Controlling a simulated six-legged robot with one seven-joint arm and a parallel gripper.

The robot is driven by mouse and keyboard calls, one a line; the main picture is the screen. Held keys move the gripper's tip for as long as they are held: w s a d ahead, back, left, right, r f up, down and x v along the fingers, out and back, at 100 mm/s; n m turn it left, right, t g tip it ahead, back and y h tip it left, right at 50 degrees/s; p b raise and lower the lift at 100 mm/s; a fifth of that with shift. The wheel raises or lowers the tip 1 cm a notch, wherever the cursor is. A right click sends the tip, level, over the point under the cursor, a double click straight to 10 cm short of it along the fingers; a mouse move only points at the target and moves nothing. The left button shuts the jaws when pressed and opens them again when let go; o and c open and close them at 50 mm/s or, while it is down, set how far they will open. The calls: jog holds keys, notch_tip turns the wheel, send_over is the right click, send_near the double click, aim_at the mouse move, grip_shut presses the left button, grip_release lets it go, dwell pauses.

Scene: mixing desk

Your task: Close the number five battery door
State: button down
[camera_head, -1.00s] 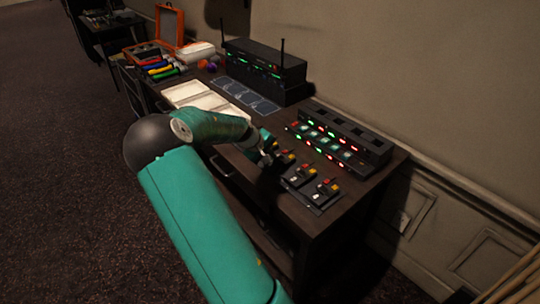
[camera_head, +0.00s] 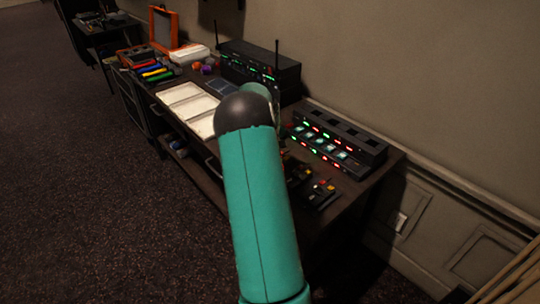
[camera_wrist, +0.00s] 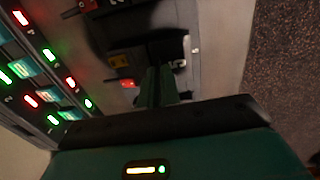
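The pack marked 5 (camera_wrist: 187,48) is at the upper middle of the wrist view, with yellow and red buttons along its left side. The white 5 shows beside a dark part just beyond my fingertips. I cannot tell how far its door stands open. My gripper (camera_wrist: 155,75) has its teal fingers together, pointing at this pack, with nothing visible between them. Whether they touch it is unclear. In the head view my gripper is hidden behind my arm. Small packs with coloured buttons (camera_head: 321,195) show at the desk's near right end.
A black charger rack (camera_head: 345,148) with green and red lights stands behind the packs; its lights (camera_wrist: 30,100) fill the wrist view's left side. A black receiver with antennas (camera_head: 262,66), white papers (camera_head: 183,94) and an orange case (camera_head: 163,28) are farther along. Carpet is open at left.

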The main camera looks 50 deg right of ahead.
jog(key=shift+s+d+f+y, duration=0.1)
jog(key=shift+d+f+y, duration=0.2)
jog(key=shift+y, duration=0.4)
jog(key=c, duration=1.6)
grip_release()
notch_tip(320, 180, up, 14)
jog(key=shift+d, duration=0.15)
jog(key=shift+f, duration=0.1)
